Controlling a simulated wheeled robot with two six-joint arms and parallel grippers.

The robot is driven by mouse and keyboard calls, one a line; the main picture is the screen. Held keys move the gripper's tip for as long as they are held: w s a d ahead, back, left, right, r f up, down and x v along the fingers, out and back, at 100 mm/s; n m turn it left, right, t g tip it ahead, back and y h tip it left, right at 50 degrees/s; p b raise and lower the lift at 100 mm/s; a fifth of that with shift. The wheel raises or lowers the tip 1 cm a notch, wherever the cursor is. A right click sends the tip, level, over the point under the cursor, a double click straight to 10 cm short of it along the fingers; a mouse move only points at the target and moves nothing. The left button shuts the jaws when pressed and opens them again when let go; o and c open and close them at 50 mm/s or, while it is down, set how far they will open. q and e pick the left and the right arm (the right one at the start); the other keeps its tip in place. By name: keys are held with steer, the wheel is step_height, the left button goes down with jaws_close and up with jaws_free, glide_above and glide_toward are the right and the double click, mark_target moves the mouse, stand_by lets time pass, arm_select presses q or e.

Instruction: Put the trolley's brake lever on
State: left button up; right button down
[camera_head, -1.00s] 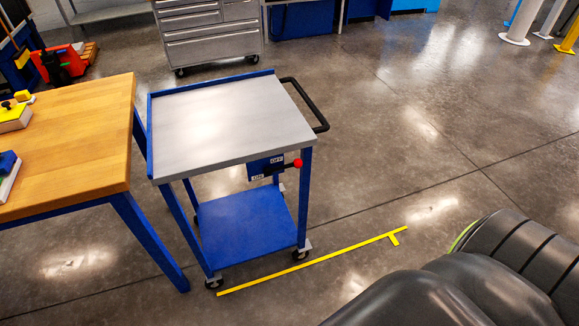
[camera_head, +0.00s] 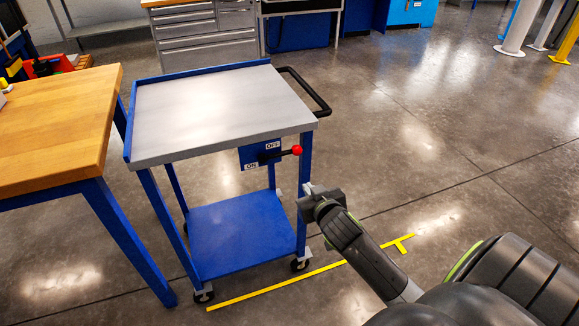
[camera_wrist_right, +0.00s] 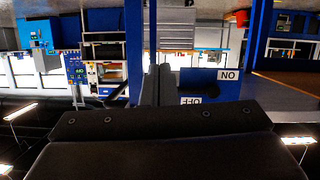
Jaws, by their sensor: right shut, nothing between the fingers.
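The trolley (camera_head: 215,104) has a grey top, a blue frame and a blue lower shelf. Its brake lever (camera_head: 296,150) has a black arm and a red knob, on a blue plate (camera_head: 246,156) under the top's front edge. The lever points right, beside the OFF label (camera_head: 273,146); the ON label (camera_head: 251,166) is at lower left. My right gripper (camera_head: 307,190) is shut and empty, below the knob by the front right leg, apart from the knob. In the right wrist view the labels appear upside down near the fingers (camera_wrist_right: 156,85). My left gripper is out of view.
A wooden-topped table (camera_head: 55,125) stands close to the trolley's left. A black push handle (camera_head: 312,92) sticks out at the trolley's right. A yellow floor line (camera_head: 310,273) runs in front. Grey drawers (camera_head: 205,40) stand behind.

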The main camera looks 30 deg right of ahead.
mark_target(290, 153)
arm_select(q)
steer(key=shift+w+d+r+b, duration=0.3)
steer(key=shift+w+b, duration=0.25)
steer(key=shift+b, duration=0.6)
arm_select(e)
step_height(290, 153, up, 11)
steer(key=s+a+t, duration=0.1)
steer(key=a+t, duration=0.1)
steer(key=t, duration=0.1)
steer(key=shift+s+a+m, duration=0.3)
steer(key=shift+a, duration=0.1)
